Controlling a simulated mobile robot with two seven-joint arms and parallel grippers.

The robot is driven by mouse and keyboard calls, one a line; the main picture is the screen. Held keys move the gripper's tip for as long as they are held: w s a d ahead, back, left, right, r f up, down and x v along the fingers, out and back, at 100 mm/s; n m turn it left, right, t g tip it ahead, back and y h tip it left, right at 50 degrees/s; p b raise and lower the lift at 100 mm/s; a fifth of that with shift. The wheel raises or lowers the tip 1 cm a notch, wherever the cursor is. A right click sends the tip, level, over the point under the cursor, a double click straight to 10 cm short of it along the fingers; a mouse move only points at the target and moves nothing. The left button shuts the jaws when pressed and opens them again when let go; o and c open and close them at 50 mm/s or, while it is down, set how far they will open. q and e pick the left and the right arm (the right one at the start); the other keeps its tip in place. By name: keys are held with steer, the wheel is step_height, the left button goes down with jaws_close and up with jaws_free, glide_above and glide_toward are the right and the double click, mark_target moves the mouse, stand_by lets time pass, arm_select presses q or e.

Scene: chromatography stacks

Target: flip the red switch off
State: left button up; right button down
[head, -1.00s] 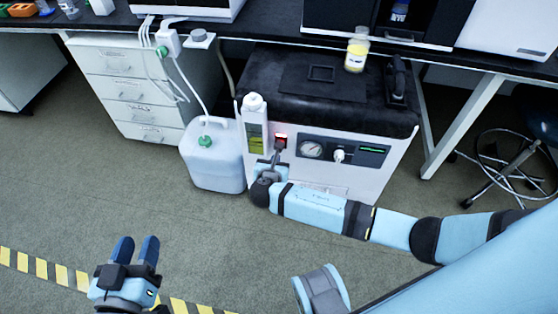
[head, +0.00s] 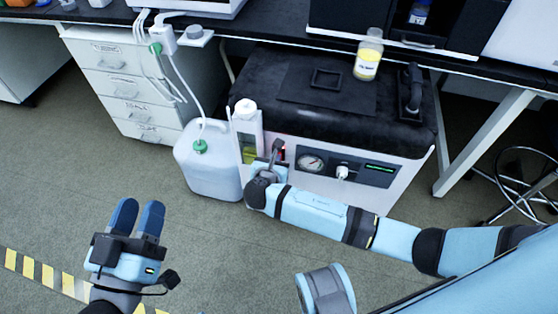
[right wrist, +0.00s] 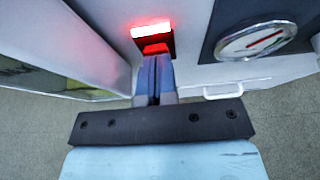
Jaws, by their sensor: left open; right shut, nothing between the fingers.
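The red switch (right wrist: 152,31) glows on the front of the white cabinet in the right wrist view, with a bright upper edge and a darker red lower part. In the head view only a small red patch of the switch (head: 283,153) shows beside my right gripper. My right gripper (right wrist: 154,62) is shut and empty, its blue fingertips just below the switch's lower part. I cannot tell whether they touch it. The right gripper (head: 270,160) partly covers the switch in the head view. My left gripper (head: 137,212) is open and empty above the floor, far from the cabinet.
A round gauge (right wrist: 250,41) sits right of the switch, on the dark panel (head: 375,174). A white bottle (head: 246,125) stands in a holder left of the switch. A jerrycan (head: 210,165) stands on the floor beside the cabinet. A yellow-filled bottle (head: 368,58) stands on top.

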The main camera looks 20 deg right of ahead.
arm_select(q)
steer(key=shift+w+d+f, duration=0.3)
steer(key=shift+d, duration=0.05)
arm_select(e)
steer(key=shift+w+d+r, duration=0.1)
steer(key=shift+w+d, duration=0.05)
arm_select(q)
steer(key=shift+a+r, duration=0.1)
steer(key=shift+r, duration=0.05)
steer(key=p, duration=0.2)
steer(key=a+g+y+p, duration=0.1)
steer(key=p, duration=0.2)
steer(key=shift+w+r, duration=0.15)
steer(key=shift+r, duration=0.1)
arm_select(e)
steer(key=shift+w+d+r+g, duration=0.1)
steer(key=shift+w+r+g, duration=0.05)
steer(key=shift+r, duration=0.3)
steer(key=shift+w+d+r+g, duration=0.1)
steer(key=shift+r+g, duration=0.05)
steer(key=shift+r, duration=0.3)
